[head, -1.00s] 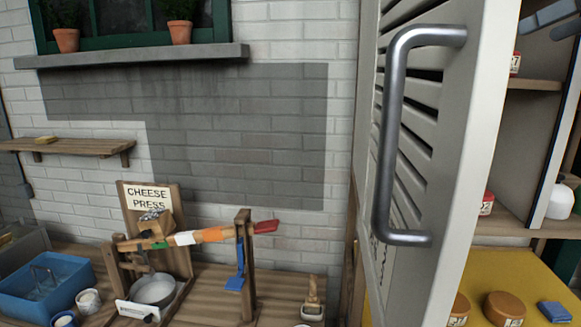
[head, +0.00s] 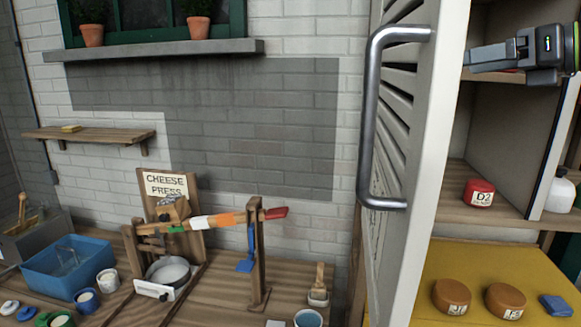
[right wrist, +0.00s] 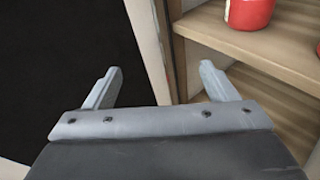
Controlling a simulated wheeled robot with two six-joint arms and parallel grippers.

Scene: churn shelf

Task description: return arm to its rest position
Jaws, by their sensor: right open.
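My right gripper (head: 468,66) is in the top right of the head view, held in the air in front of the upper part of the shelf, its fingers pointing left. It is open with nothing between its fingers. In the right wrist view the two fingers (right wrist: 158,78) stand apart, a shelf board beyond them. My left gripper is not in view.
A louvred door (head: 415,180) with a metal handle (head: 368,120) stands open left of the gripper. A red jar (head: 479,193) marked D2 sits on the shelf (head: 505,222), with brown cheese rounds (head: 452,296) below. A cheese press (head: 165,205) stands at left.

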